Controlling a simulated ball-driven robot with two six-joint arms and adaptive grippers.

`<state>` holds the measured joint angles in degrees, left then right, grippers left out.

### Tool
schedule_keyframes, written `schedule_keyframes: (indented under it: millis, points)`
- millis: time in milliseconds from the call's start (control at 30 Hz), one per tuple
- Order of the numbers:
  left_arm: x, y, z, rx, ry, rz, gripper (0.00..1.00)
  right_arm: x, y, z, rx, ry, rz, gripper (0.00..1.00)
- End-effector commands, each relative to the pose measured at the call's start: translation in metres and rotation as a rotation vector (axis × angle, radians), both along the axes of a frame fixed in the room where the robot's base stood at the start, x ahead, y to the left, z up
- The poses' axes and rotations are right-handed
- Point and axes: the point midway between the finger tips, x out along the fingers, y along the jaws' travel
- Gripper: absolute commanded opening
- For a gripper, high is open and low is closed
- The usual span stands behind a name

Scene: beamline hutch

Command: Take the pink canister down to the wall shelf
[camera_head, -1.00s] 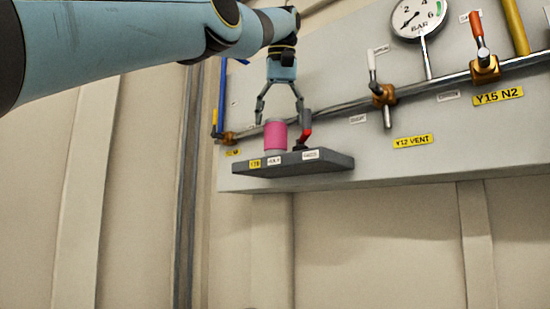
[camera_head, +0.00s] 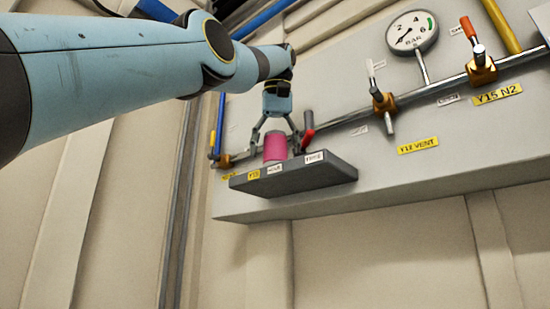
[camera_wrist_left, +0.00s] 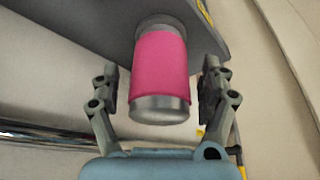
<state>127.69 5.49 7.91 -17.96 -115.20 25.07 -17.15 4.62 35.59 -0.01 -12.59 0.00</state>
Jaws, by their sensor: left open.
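The pink canister (camera_head: 275,148) stands upright on a small dark grey wall shelf (camera_head: 315,177) with labels along its front edge. In the left wrist view the canister (camera_wrist_left: 160,67) shows a pink band and bare metal ends. My left gripper (camera_head: 275,140) is open, with its fingers around the canister from above. In the left wrist view the fingers (camera_wrist_left: 158,85) lie on both sides of it, with a gap on each side. The canister's base is partly hidden by the shelf's edge. My right gripper is not in view.
A red-handled object (camera_head: 307,134) stands on the shelf close to the canister's right. A pipe with valves (camera_head: 384,102) and a pressure gauge (camera_head: 412,32) runs along the grey panel behind. The wall below the shelf is clear.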

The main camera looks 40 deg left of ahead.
Motion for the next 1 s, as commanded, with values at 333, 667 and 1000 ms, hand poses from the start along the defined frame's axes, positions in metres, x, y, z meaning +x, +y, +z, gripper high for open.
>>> schedule_keyframes:
  millis: [333,667,1000]
  points:
    - [0.0002,0.0001,0.0002,0.000,0.000,0.000,0.40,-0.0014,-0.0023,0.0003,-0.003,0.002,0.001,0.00]
    - [0.0002,0.0001,0.0005,0.001,-0.002,0.000,0.08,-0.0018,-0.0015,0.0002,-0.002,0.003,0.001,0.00]
    - [0.0026,0.0024,0.0074,0.000,-0.003,-0.001,0.08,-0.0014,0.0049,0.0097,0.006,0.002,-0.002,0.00]
